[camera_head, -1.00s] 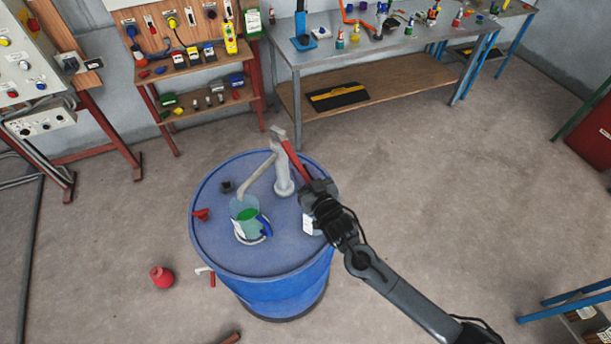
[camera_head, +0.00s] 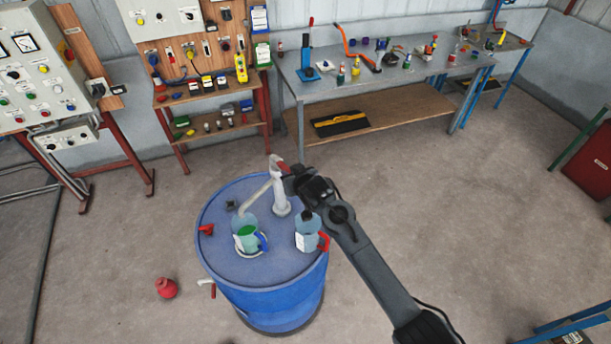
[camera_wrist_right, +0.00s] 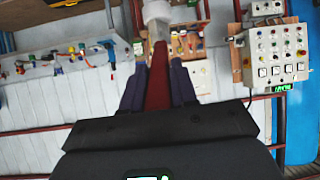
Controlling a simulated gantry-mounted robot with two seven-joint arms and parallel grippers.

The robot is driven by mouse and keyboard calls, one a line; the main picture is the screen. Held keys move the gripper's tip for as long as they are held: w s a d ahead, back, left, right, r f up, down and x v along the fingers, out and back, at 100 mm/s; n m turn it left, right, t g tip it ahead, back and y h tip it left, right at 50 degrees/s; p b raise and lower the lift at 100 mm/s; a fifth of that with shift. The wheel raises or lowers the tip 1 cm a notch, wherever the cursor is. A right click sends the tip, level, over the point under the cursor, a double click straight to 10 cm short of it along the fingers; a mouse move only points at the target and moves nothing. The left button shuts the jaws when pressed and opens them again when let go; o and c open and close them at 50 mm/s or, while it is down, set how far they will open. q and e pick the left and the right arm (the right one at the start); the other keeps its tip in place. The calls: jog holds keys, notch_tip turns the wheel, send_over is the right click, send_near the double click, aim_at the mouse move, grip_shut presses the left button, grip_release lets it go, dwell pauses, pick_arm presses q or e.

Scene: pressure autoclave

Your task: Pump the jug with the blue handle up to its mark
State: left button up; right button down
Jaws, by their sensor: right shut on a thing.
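The jug with the blue handle (camera_head: 246,238) stands on the blue drum's lid (camera_head: 270,264), under the end of the pump spout (camera_head: 254,200). Green liquid shows inside it; its mark is too small to make out. The hand pump (camera_head: 281,200) stands upright on the drum. My right gripper (camera_head: 287,172) is shut on the red pump lever (camera_wrist_right: 158,78), which runs between its fingers in the right wrist view. A second jug with a red handle (camera_head: 308,236) stands to the right on the lid. My left gripper is not in view.
A red cap-like piece (camera_head: 206,229) and a small black piece (camera_head: 231,205) lie on the lid. A red container (camera_head: 166,288) is on the floor at left. Benches with tools (camera_head: 390,75) and a control panel (camera_head: 40,75) stand behind. Floor around the drum is mostly clear.

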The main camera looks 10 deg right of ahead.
jog(key=shift+r, duration=0.15)
jog(key=c, duration=1)
grip_release()
jog(key=shift+w, duration=0.1)
jog(key=shift+o, duration=0.2)
jog(key=b+v, duration=0.1)
jog(key=v, duration=0.9)
jog(key=shift+s+b, duration=0.35)
jog(key=shift+b, duration=0.05)
jog(key=shift+d+r, duration=0.1)
jog(key=shift+r, duration=0.05)
